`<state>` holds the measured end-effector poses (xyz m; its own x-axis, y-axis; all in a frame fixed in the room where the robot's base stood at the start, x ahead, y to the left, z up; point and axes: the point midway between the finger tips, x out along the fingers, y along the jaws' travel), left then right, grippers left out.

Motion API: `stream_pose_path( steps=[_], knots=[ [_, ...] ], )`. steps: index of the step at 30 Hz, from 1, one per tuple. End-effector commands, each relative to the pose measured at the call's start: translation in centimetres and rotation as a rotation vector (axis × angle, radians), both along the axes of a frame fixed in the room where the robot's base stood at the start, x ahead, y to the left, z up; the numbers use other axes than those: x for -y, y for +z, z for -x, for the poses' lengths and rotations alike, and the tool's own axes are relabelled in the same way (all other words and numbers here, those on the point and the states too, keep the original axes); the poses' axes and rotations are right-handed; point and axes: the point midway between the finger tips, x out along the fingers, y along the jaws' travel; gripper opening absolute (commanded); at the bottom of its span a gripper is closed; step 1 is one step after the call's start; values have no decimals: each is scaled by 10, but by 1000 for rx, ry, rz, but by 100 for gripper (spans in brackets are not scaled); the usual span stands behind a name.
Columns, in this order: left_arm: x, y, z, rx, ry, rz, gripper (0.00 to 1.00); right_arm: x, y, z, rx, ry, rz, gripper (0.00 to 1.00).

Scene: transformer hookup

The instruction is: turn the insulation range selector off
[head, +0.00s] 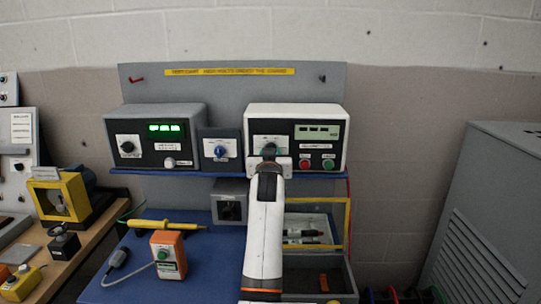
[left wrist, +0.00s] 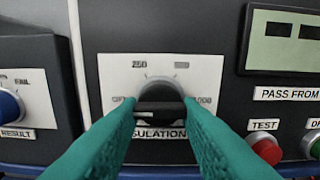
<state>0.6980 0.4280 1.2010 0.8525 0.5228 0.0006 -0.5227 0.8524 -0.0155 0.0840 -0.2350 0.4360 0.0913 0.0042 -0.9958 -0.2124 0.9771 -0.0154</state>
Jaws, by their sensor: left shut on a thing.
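The insulation range selector is a dark round knob (left wrist: 160,98) on a white plate (left wrist: 205,75) marked OFF at the left, 250 above left and a partly hidden 1000 at the right. It sits on the white-framed tester (head: 295,109) on the shelf. My left gripper (head: 268,150) reaches up to this tester. In the left wrist view its two green fingers (left wrist: 160,112) are shut on the knob, one on each side. The knob's bar lies about level; I cannot tell which end points. My right gripper is not in view.
Right of the knob are a red TEST button (left wrist: 266,150) and a green button (head: 328,164) under a display (head: 316,131). Left of it stand a small box with a blue knob (head: 220,151) and a meter with a lit green display (head: 165,128). A blue shelf edge (head: 150,172) runs below.

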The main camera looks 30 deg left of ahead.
Motion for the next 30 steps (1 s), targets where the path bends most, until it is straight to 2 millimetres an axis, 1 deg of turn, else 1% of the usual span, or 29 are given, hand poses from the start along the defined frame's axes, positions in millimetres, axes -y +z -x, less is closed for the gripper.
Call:
stream_pose_path(
  steps=[1, 6, 7, 9, 11, 19, 23, 26, 30],
  knots=[
    [0, -3, 0, -5, -1, 5, 9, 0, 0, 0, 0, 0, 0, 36],
    [0, -3, 0, -6, -1, 4, 9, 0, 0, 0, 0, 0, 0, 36],
    [0, -3, 0, -6, -1, 4, 33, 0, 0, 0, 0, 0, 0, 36],
    [0, -3, 0, -5, -1, 3, 44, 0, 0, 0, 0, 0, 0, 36],
    [0, -2, 0, -4, -1, 3, 53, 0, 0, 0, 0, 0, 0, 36],
    [0, -1, 0, -2, 0, 1, 53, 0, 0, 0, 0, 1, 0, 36],
    [4, -1, 6, -1, 0, 1, 53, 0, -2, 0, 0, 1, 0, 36],
    [10, -3, 16, 0, 0, 0, 53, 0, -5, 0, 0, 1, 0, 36],
    [24, -3, 38, 1, -1, 1, 53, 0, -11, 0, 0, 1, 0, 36]
  ],
)
